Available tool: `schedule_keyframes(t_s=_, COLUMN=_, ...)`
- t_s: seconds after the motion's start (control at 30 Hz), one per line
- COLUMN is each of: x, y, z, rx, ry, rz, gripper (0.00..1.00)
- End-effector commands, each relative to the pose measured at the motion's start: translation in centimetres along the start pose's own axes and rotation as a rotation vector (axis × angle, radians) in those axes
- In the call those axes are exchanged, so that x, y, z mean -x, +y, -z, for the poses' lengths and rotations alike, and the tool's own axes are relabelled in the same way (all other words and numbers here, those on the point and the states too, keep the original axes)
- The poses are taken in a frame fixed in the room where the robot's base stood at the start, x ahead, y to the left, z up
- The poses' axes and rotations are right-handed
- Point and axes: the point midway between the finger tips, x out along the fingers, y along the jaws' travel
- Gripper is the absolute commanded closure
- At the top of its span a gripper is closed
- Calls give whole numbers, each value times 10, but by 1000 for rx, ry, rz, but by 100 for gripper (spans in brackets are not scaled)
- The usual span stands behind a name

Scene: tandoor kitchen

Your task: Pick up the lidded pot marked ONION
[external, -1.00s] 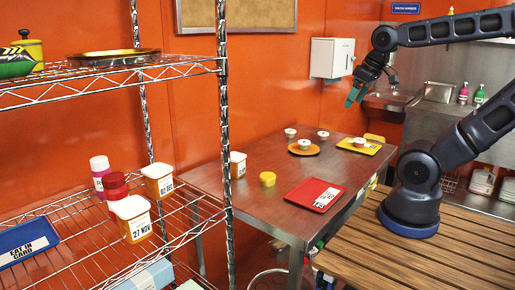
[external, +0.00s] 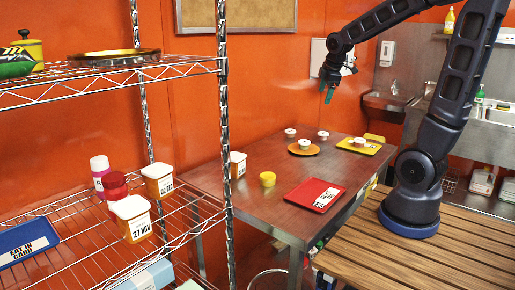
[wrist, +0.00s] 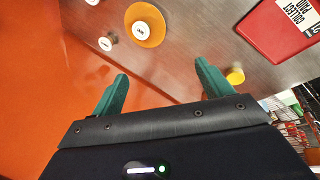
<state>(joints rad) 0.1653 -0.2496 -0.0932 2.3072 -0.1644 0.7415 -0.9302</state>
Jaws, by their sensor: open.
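Several small round white-lidded pots stand at the far end of the metal table (external: 225,186). One pot (external: 304,144) sits on an orange plate (external: 292,150), one (external: 290,132) stands behind it near the wall, one (external: 323,135) to its right, and one (external: 360,142) on a yellow tray. Their lid marks are too small to read, so I cannot tell which is ONION. In the wrist view, the plate's pot (wrist: 140,29) and another pot (wrist: 106,43) lie beyond the fingers. My gripper (external: 328,93) is open and empty, above the table's far end; its green fingers (wrist: 160,85) are spread.
A red tray (external: 314,195) and a yellow cup (external: 268,179) are on the table nearer the camera. A white labelled tub (external: 238,165) stands at its left edge by the wire shelf (external: 224,120). The orange wall (external: 265,80) is close behind the table.

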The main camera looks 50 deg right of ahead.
Motion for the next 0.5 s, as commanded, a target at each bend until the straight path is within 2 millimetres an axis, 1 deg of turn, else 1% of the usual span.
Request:
schedule_keyframes(t_s=0.03, x=-12, y=13, z=-2, rx=45, ry=-16, rz=3, gripper=22)
schedule_keyframes(t_s=0.2, x=-51, y=54, z=-10, rx=233, ry=-62, rz=2, gripper=22)
schedule_keyframes(t_s=0.37, x=-90, y=91, z=-24, rx=414, ry=-106, rz=12, gripper=22)
schedule_keyframes(t_s=0.5, x=-128, y=120, z=-39, rx=574, ry=-144, rz=30, gripper=22)
